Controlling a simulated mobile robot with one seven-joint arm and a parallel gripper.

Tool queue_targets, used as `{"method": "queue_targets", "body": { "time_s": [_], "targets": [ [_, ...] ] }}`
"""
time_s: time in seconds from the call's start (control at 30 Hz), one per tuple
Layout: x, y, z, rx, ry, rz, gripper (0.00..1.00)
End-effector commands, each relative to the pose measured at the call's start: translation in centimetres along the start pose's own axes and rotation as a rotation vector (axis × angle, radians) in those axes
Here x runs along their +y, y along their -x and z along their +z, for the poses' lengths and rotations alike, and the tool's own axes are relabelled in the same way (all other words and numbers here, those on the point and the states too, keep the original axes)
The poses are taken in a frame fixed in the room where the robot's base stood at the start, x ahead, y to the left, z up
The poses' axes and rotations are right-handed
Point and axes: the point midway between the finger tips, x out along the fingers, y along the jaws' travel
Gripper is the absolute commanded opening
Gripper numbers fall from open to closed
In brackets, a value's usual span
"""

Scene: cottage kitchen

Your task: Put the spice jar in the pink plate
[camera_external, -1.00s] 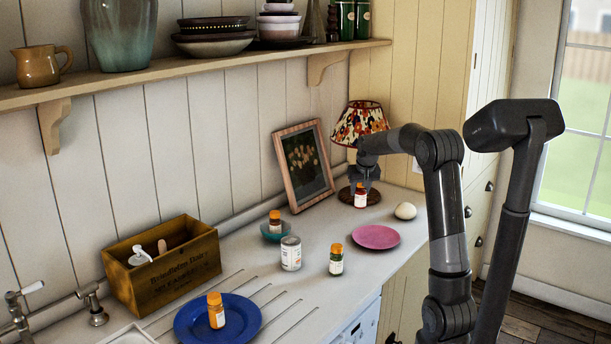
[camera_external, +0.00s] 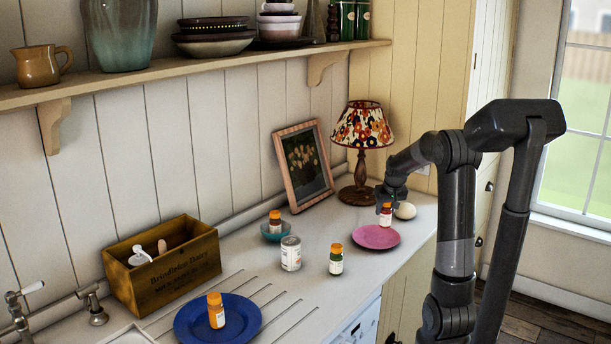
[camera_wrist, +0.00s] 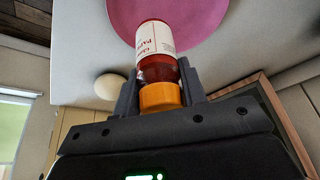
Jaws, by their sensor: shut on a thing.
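My gripper (camera_external: 385,194) is shut on a spice jar (camera_external: 386,216) with an orange cap, a white label and red-brown contents. In the wrist view the spice jar (camera_wrist: 156,55) sits between the two fingers (camera_wrist: 158,92), held by its cap end. The pink plate (camera_external: 376,238) lies on the counter near its right edge. The jar is upright over the plate's back right part. In the wrist view the pink plate (camera_wrist: 205,22) shows behind the jar's bottom. I cannot tell whether the jar touches the plate.
A white egg-like object (camera_external: 405,210) stands close beside my gripper. A lamp (camera_external: 362,140) and a picture frame (camera_external: 304,165) are behind. Other jars stand on the counter (camera_external: 336,258), in a teal bowl (camera_external: 274,235) and on a blue plate (camera_external: 190,326).

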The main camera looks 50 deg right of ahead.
Motion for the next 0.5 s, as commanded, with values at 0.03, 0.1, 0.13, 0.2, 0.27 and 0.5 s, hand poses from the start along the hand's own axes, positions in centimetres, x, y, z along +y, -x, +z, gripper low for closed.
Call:
{"method": "queue_targets", "body": {
  "time_s": [0.03, 0.1, 0.13, 0.2, 0.27, 0.5],
  "targets": [
    [-0.9, -0.7, -0.2, -0.001, 0.003, -0.001, 0.13],
    [-1.6, -1.4, -0.4, 0.0, 0.002, 0.0, 0.13],
    [-1.9, -1.6, -0.5, 0.0, 0.002, 0.0, 0.13],
    [-2.3, -1.9, -0.6, 0.001, 0.001, 0.0, 0.13],
    [-2.5, -2.1, -0.6, 0.002, 0.0, 0.0, 0.13],
    [-2.4, -4.9, 0.6, -0.001, -0.001, 0.001, 0.13]
  ]
}}
